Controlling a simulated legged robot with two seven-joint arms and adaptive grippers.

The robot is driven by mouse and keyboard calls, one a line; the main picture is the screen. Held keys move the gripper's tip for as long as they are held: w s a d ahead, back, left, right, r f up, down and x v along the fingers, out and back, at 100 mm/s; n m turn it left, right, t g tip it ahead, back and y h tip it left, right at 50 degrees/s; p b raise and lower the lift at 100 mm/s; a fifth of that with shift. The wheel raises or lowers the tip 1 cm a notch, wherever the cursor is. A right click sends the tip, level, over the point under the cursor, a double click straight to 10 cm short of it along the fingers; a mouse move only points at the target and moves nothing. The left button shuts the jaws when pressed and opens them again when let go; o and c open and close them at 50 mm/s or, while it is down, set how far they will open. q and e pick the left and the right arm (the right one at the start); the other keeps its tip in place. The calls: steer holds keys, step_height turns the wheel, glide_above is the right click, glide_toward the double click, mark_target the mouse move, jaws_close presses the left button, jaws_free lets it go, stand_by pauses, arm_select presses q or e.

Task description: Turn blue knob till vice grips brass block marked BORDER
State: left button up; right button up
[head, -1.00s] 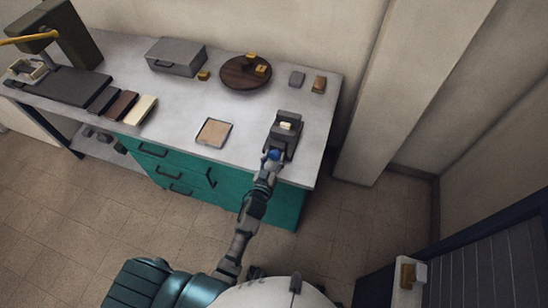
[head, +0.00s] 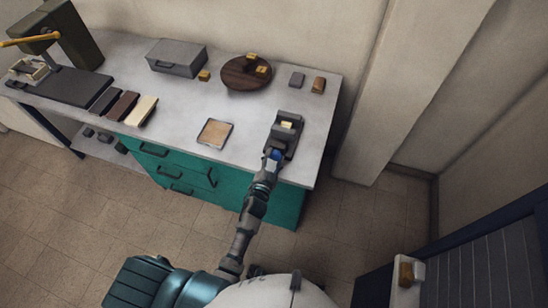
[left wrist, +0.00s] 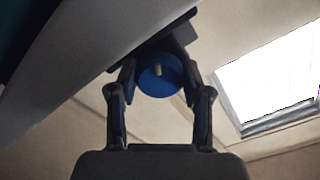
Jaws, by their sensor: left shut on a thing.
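The grey vice (head: 283,136) stands near the right end of the workbench, with a small pale brass block (head: 287,125) between its jaws. I cannot read any marking on the block or tell whether the jaws press on it. The blue knob (head: 275,154) is at the vice's near end. My left gripper (head: 270,163) reaches it from the front. In the left wrist view the round blue knob (left wrist: 161,75), with a pale peg at its middle, sits between the two fingertips of my left gripper (left wrist: 160,80), shut on it. My right gripper is out of view.
The workbench (head: 180,110) holds a cork-coloured pad (head: 215,133), a round dark wooden board (head: 246,73) with brass blocks, a grey box (head: 176,57), dark and cream cover pieces, and a press (head: 68,35) at the left. Teal drawers (head: 170,175) are below.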

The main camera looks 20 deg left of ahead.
arm_select(q)
steer(key=shift+d+m, duration=0.1)
steer(key=shift+m, duration=1)
steer(key=shift+f, duration=0.1)
steer(key=o, duration=1.2)
steer(key=shift+c, duration=0.2)
steer(key=s, duration=1.2)
